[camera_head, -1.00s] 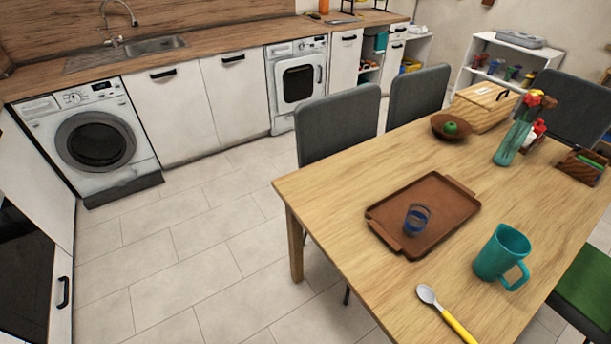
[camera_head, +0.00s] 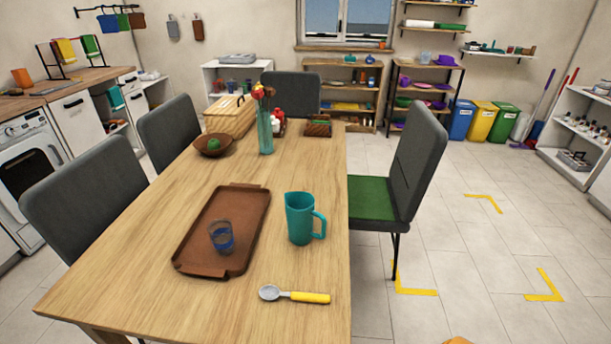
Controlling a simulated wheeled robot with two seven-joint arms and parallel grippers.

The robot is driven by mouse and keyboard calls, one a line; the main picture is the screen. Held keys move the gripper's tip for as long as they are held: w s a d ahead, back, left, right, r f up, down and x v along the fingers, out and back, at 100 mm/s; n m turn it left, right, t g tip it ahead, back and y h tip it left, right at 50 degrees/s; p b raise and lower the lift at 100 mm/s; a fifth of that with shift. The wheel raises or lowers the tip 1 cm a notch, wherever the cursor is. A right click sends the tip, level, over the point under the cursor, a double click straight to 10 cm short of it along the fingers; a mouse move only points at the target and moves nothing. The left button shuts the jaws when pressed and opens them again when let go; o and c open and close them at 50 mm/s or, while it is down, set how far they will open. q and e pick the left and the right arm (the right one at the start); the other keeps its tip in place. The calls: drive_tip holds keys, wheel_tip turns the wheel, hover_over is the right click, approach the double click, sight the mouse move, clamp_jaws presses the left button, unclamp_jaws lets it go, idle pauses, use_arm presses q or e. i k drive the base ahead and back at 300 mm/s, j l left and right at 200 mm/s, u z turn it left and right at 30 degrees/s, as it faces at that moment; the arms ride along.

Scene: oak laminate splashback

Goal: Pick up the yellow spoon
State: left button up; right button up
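The yellow spoon (camera_head: 295,295) lies flat near the front edge of the wooden table (camera_head: 140,270). Its grey bowl points left and its yellow handle points right. Nothing touches it. Neither of my grippers shows in the head view, so I cannot see whether they are open or shut.
Behind the spoon are a brown tray (camera_head: 200,262) holding a blue glass (camera_head: 222,237), and a teal jug (camera_head: 300,218). A bowl (camera_head: 214,146), a vase (camera_head: 265,132) and a wooden box (camera_head: 230,117) stand farther back. Chairs flank the table; a green-seated chair (camera_head: 372,197) is at right.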

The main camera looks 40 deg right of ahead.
sight(269, 292)
drive_tip(key=z, duration=1.1)
drive_tip(key=k+l, duration=0.05)
